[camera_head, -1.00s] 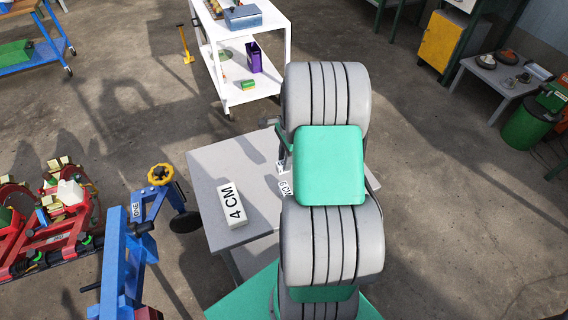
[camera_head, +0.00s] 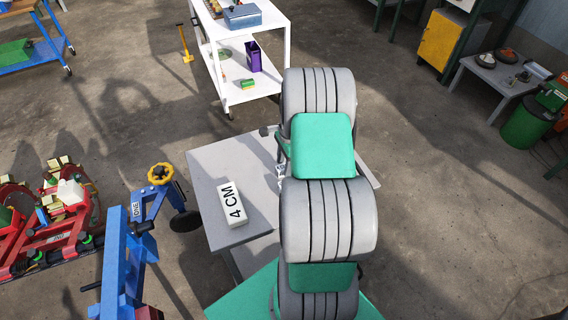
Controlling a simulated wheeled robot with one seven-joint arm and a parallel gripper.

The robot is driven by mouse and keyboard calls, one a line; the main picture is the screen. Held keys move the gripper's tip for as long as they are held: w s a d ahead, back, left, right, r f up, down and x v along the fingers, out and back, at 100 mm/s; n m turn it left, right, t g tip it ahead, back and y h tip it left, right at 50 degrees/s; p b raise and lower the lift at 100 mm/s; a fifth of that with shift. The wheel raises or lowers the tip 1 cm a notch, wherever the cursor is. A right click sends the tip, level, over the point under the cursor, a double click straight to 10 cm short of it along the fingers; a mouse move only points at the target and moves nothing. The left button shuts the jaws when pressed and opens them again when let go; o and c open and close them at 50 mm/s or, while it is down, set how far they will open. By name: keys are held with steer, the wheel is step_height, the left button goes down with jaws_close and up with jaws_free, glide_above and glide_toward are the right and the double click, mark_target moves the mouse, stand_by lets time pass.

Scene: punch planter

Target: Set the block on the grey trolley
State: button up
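The grey trolley (camera_head: 206,170) stands in the middle, its right part hidden behind my arm.
A white cart (camera_head: 262,75) with a blue-grey box stands behind the trolley. A blue frame with a yellow handwheel (camera_head: 160,173) and red machinery (camera_head: 50,235) are at the left. A low grey table (camera_head: 490,78) and a green bin (camera_head: 526,126) are at the right. The right floor is clear.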

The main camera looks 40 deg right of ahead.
steer(key=shift+r, duration=0.1)
step_height(320, 180, up, 11)
steer(key=d, duration=0.1)
steer(key=s+a+r+n+t+h, duration=0.1)
steer(key=a+r+n, duration=0.8)
steer(key=a, duration=0.4)
steer(key=s+a+r+n+t, duration=0.1)
steer(key=s+a+r+n, duration=0.1)
steer(key=s+a+n, duration=0.8)
steer(key=shift+a+n+t, duration=0.3)
steer(key=shift+a+n, duration=0.8)
steer(key=shift+a, duration=0.1)
step_height(320, 180, up, 2)
steer(key=shift+r+p, duration=0.2)
steer(key=shift+p, duration=0.65)
